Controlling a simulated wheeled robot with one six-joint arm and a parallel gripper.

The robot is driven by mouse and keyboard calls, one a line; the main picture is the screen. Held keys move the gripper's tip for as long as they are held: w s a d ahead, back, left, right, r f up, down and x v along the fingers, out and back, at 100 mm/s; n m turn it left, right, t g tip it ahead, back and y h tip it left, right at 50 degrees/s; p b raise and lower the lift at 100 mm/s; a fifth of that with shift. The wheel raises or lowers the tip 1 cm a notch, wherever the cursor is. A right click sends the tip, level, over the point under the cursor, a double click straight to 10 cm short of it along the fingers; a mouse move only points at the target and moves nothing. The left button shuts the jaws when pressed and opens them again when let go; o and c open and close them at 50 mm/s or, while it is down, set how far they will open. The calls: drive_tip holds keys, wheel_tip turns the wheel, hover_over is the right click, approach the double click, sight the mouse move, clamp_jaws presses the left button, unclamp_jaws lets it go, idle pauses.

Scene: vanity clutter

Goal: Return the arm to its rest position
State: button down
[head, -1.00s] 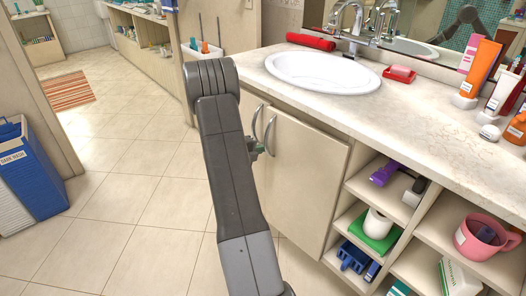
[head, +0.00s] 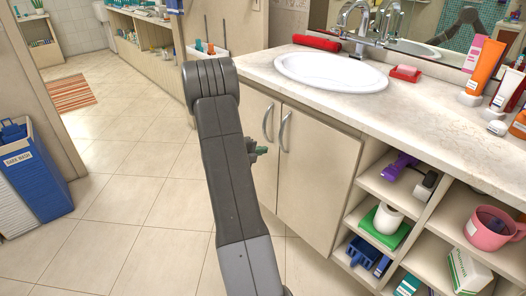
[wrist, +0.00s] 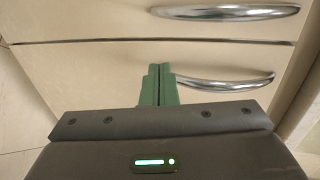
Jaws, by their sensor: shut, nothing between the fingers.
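My arm rises through the middle of the head view and folds down again behind its own dark link. My gripper (wrist: 159,88) shows in the wrist view with its two green fingers together and nothing between them. In the head view a small part of the gripper (head: 262,150) sticks out to the right of the arm link, in front of the cabinet doors. In the wrist view the fingers point toward the cabinet doors (wrist: 90,62) and overlap the lower handle (wrist: 225,83) in the picture. I cannot tell the exact gap to the doors.
The vanity counter (head: 420,105) with its sink (head: 330,72) stands to the right. A blue laundry bin (head: 38,175) stands at the left. The tiled floor (head: 120,215) between is clear.

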drive_tip(key=v, duration=0.7)
drive_tip(key=shift+s+a, duration=0.2)
drive_tip(key=shift+s, duration=0.05)
drive_tip(key=shift+r, duration=0.1)
